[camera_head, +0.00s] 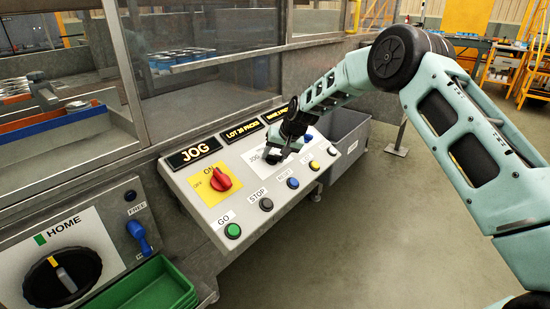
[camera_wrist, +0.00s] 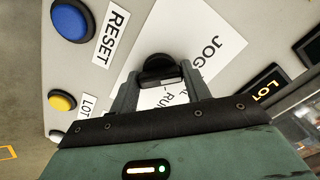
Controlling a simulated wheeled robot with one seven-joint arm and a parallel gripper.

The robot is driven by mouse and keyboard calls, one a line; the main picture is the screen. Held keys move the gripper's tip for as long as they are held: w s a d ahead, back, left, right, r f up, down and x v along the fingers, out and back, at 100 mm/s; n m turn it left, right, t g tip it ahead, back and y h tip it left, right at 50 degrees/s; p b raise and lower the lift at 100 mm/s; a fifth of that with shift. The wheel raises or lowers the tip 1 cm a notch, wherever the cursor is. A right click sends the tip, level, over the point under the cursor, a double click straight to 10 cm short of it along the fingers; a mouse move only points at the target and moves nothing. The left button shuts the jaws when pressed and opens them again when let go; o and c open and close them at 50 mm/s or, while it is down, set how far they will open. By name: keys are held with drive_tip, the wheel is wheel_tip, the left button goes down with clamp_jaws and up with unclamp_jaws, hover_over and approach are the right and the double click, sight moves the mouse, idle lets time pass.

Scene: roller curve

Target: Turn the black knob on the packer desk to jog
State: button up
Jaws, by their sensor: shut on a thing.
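The black knob (camera_wrist: 160,68) sits on a white plate (camera_wrist: 190,30) on the packer desk (camera_head: 190,193). The plate carries the word JOG and a partly covered second label. My gripper (camera_wrist: 160,80) is shut on the knob, with one finger on each side in the wrist view. In the head view my gripper (camera_head: 272,154) reaches down onto the desk and hides most of the knob. Which label the knob points to is hard to tell.
A red knob on a yellow plate (camera_head: 221,179) stands left of my gripper. A green GO button (camera_head: 232,231), a dark STOP button (camera_head: 266,204) and a blue RESET button (camera_head: 292,183) line the front edge. A grey bin (camera_head: 345,135) stands behind; the floor at right is clear.

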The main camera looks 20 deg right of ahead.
idle(0.4)
drive_tip(key=o, duration=1)
drive_tip(key=shift+c, duration=0.2)
drive_tip(key=b+v, duration=0.2)
drive_tip(key=v, duration=1.5)
drive_tip(key=shift+r, duration=0.2)
drive_tip(key=shift+s, duration=0.15)
drive_tip(key=s+a+n+g, duration=0.1)
drive_tip(key=s+a+n, duration=0.1)
drive_tip(key=s+a, duration=0.45)
drive_tip(key=s+a+n+g+p, duration=0.1)
drive_tip(key=s+a+n, duration=0.15)
drive_tip(key=s, duration=0.75)
drive_tip(key=s+a+n+g, duration=0.1)
drive_tip(key=s+a, duration=0.5)
drive_tip(key=s, duration=0.2)
drive_tip(key=s+d+f+n+g+h, duration=0.1)
drive_tip(key=s+n, duration=0.1)
drive_tip(key=s, duration=0.9)
drive_tip(key=s+d+f+n+h+p, duration=0.1)
drive_tip(key=s+d+n+h, duration=0.1)
drive_tip(key=s, duration=0.9)
drive_tip(key=shift+d+f+g, duration=0.25)
drive_tip(key=shift+f+g, duration=0.05)
drive_tip(key=shift+g, duration=0.1)
